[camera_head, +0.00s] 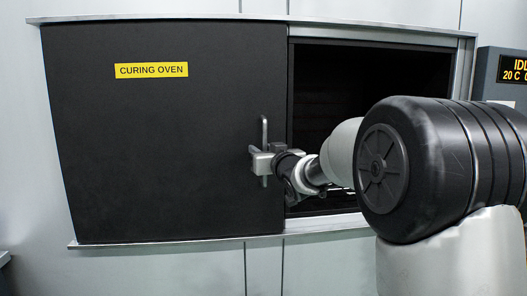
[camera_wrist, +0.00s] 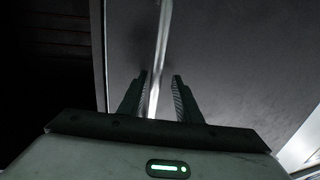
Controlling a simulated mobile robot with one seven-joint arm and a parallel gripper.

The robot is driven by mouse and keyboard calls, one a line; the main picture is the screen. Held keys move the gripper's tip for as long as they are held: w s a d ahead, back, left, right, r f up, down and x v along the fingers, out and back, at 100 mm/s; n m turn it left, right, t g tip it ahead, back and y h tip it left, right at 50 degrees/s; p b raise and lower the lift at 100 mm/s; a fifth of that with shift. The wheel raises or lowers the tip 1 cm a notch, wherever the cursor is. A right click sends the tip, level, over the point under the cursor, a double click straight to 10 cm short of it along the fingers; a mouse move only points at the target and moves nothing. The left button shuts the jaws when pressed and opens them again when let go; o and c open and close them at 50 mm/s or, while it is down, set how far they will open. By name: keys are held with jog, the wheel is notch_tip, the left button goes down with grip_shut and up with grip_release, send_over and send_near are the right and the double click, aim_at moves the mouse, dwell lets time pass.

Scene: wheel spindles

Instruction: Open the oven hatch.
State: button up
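The oven hatch (camera_head: 160,150) is a large dark panel with a yellow "CURING OVEN" label. It stands to the left, and a dark opening (camera_head: 330,75) shows beyond its right edge. Its upright metal handle (camera_head: 264,130) is near that edge. My gripper (camera_head: 259,160) is at the handle's middle, hiding part of it. In the wrist view, the handle (camera_wrist: 161,45) runs between my two fingers (camera_wrist: 160,80), with a visible gap to the right finger. The gripper is open around the handle.
Metal rails run above the hatch and along the bottom ledge (camera_head: 180,241). The oven frame's right post (camera_head: 465,65) borders the opening. A display box (camera_head: 490,75) with yellow text is on the wall at the right. My arm crosses in front of the opening.

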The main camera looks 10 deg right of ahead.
jog(key=shift+d, duration=0.1)
jog(key=shift+s, duration=0.25)
jog(key=s+d+p, duration=0.2)
jog(key=s+d, duration=0.1)
jog(key=s, duration=1.3)
jog(key=shift+s+d, duration=0.2)
jog(key=shift+s, duration=0.1)
jog(key=shift+a, duration=0.1)
jog(key=s+f+m+g+h, duration=0.15)
jog(key=s+f+g, duration=0.5)
jog(key=s, duration=0.65)
jog(key=s+f+m+g+h, duration=0.15)
jog(key=s+f+g, duration=0.5)
jog(key=s, duration=0.65)
notch_tip(320, 180, up, 19)
jog(key=s+t+p, duration=0.1)
jog(key=s+p, duration=0.1)
jog(key=p, duration=1.9)
jog(key=shift+a+r+n, duration=0.15)
jog(key=shift+a+n, duration=0.25)
